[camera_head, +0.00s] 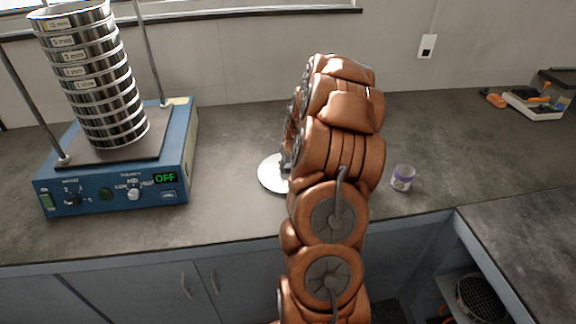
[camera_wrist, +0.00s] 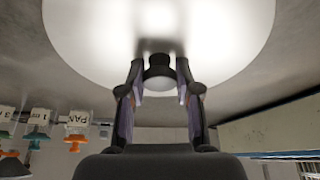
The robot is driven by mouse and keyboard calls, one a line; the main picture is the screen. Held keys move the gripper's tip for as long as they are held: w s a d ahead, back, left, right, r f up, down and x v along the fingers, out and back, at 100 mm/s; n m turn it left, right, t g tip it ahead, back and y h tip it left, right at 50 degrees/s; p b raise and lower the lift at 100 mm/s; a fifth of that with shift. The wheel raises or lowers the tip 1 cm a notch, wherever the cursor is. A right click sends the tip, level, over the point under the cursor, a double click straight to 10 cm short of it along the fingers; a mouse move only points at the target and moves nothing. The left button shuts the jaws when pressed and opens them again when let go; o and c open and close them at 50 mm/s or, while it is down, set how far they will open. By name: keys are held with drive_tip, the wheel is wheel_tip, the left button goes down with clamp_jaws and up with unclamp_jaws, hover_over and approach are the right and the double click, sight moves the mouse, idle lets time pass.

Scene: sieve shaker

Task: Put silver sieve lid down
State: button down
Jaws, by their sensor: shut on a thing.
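The silver sieve lid (camera_head: 270,173) is a round, bright disc at the middle of the worktop in the head view, partly hidden behind my arm. In the wrist view the lid (camera_wrist: 225,40) fills the top of the picture, with a dark knob (camera_wrist: 160,73) at its centre. My gripper (camera_wrist: 160,84) has its two fingers on either side of this knob and is shut on it. In the head view my arm hides most of the gripper. Whether the lid touches the worktop or hangs just above it, I cannot tell.
A blue sieve shaker (camera_head: 120,190) with a tall stack of sieves (camera_head: 98,75) stands left on the grey worktop (camera_head: 235,120). A small purple-lidded jar (camera_head: 403,177) stands right of my arm. A white tray (camera_head: 535,104) with tools lies far right. Worktop around the lid is clear.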

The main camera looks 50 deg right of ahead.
drive_tip(key=shift+f, duration=0.25)
drive_tip(key=c, duration=0.8)
unclamp_jaws()
drive_tip(key=shift+r, duration=0.1)
drive_tip(key=shift+r, duration=0.1)
